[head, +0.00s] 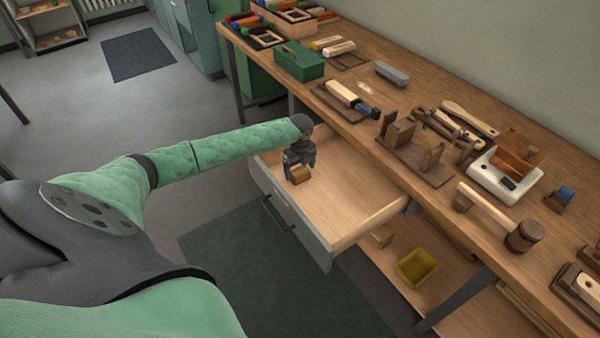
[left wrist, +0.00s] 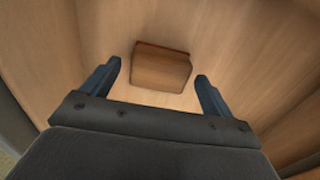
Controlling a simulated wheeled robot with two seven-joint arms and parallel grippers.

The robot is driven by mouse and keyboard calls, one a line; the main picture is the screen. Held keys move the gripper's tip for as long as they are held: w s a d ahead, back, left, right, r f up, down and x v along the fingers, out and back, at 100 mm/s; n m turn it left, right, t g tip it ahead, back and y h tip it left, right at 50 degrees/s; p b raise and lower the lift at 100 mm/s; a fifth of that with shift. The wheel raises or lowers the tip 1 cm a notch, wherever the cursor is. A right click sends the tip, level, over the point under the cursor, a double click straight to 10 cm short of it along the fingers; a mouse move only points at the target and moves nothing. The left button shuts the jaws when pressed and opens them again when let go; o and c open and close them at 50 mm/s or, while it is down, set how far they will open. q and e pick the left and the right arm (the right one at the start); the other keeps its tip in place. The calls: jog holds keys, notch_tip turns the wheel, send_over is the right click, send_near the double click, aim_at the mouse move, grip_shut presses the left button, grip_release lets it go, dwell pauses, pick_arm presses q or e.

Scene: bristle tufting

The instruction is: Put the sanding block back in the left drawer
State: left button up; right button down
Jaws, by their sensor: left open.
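The sanding block (head: 300,174), a small brown wooden block, is inside the open left drawer (head: 345,200), near its left end. In the left wrist view the sanding block (left wrist: 161,70) shows a reddish edge along its far side and lies on the drawer's pale wooden floor (left wrist: 222,50). My left gripper (head: 300,160) reaches down into the drawer just above the block. Its fingers (left wrist: 157,88) are open, one on each side of the block's near end, with gaps to both. My right gripper is not in view.
The workbench (head: 440,95) above the drawer carries a wooden mallet (head: 505,222), a white tray-like holder (head: 505,180), a grey block (head: 392,73) and a green box (head: 299,62). A yellow bin (head: 416,267) stands on the lower shelf. The drawer floor to the right of the block is clear.

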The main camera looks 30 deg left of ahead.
aim_at(300, 170)
pick_arm(q)
jog(key=shift+r, duration=0.95)
notch_tip(300, 170, up, 8)
jog(key=b, duration=0.1)
jog(key=shift+r, duration=0.15)
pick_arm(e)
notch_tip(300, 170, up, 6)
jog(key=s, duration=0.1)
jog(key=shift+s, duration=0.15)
